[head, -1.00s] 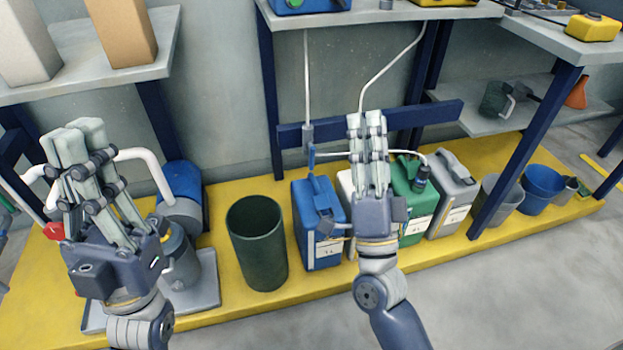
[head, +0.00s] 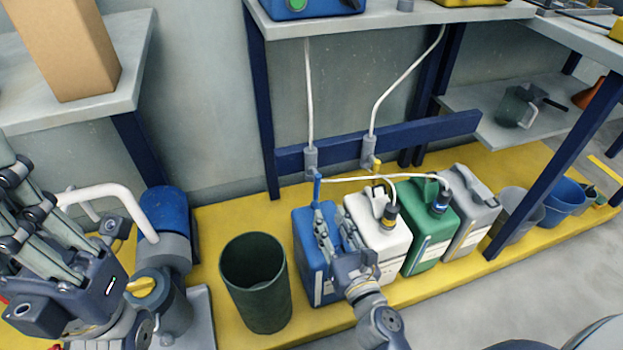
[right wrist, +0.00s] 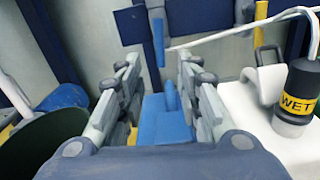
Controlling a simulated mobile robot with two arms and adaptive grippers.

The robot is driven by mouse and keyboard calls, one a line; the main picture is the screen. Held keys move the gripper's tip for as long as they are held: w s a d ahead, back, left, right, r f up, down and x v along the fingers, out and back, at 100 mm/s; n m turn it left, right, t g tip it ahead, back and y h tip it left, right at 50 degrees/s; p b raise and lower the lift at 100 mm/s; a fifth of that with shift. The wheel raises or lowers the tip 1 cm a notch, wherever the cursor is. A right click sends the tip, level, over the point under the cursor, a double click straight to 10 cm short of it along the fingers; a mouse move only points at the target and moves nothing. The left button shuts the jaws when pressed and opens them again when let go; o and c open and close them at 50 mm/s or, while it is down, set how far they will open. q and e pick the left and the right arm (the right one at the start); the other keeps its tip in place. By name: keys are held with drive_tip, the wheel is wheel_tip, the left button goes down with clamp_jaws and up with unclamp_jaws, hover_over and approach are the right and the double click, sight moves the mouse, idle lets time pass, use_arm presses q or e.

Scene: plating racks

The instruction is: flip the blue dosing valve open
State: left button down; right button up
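The blue dosing valve shows as a blue lever (head: 317,186) hanging down below a grey fitting (head: 311,159) on the dark blue wall rail. The lever also shows in the right wrist view (right wrist: 158,42), upright and beyond the finger gap. My right gripper (head: 325,222) is open and empty, over the top of the blue canister (head: 304,240), below and in front of the lever. Its spread fingers show in the right wrist view (right wrist: 160,66). My left gripper (head: 15,180) is at the left edge, partly cut off, and its opening is unclear.
A yellow valve lever (head: 376,165) is on the rail to the right. White (head: 390,250), green (head: 430,245) and grey (head: 470,225) canisters stand right of the blue one. A dark green bin (head: 257,300) stands left. A white hose (head: 345,179) crosses near the lever.

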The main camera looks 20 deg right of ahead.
sight(317, 193)
drive_tip(key=w, duration=1)
drive_tip(key=shift+w+a+r, duration=0.1)
drive_tip(key=shift+w+a, duration=0.05)
clamp_jaws()
